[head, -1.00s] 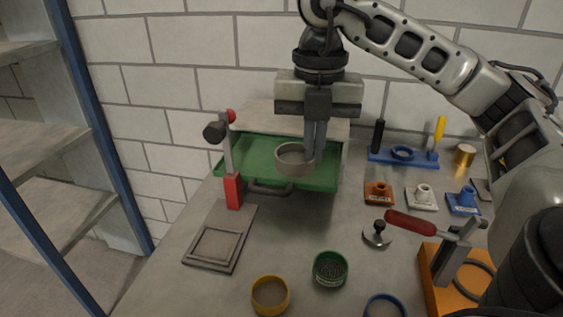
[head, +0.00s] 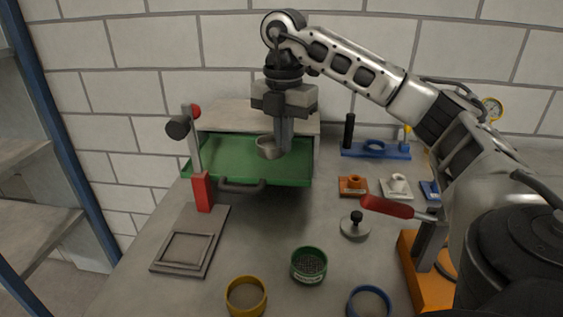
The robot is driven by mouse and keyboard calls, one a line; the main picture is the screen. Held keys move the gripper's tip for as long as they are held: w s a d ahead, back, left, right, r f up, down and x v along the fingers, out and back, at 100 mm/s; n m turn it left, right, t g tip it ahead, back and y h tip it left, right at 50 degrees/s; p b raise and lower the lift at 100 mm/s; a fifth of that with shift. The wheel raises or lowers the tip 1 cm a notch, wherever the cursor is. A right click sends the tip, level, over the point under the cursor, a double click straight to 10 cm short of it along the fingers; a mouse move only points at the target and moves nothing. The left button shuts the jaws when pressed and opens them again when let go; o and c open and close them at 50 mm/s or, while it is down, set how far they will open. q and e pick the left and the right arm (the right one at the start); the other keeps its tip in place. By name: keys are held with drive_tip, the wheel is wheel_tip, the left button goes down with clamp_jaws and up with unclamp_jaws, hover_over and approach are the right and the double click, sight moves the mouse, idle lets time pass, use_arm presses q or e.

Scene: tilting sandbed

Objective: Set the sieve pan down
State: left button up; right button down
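The sieve pan is a small round grey metal pan (head: 268,151), over the green tray (head: 225,165) at the back of the table. My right gripper (head: 284,143) reaches down from above, shut on the pan's right rim. The pan looks tilted, and its bottom seems clear of the tray, though the exact gap is hard to judge. My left gripper is out of view.
A red-based lever post (head: 202,192) stands at the tray's left front. A flat framed plate (head: 188,250), a yellow ring (head: 246,296), a green sieve (head: 309,266) and a blue ring (head: 369,302) lie in front. A red-handled clamp (head: 390,207) stands right. The table between plate and green sieve is bare.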

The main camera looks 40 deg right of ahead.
sight(282, 172)
drive_tip(key=shift+w+d+f, duration=0.4)
drive_tip(key=shift+f, duration=0.15)
drive_tip(key=f, duration=0.4)
drive_tip(key=shift+w+d+p, duration=0.25)
drive_tip(key=shift+w+p, duration=0.05)
drive_tip(key=shift+w, duration=0.05)
drive_tip(key=shift+f, duration=0.1)
drive_tip(key=shift+f, duration=0.15)
drive_tip(key=c, duration=1.7)
unclamp_jaws()
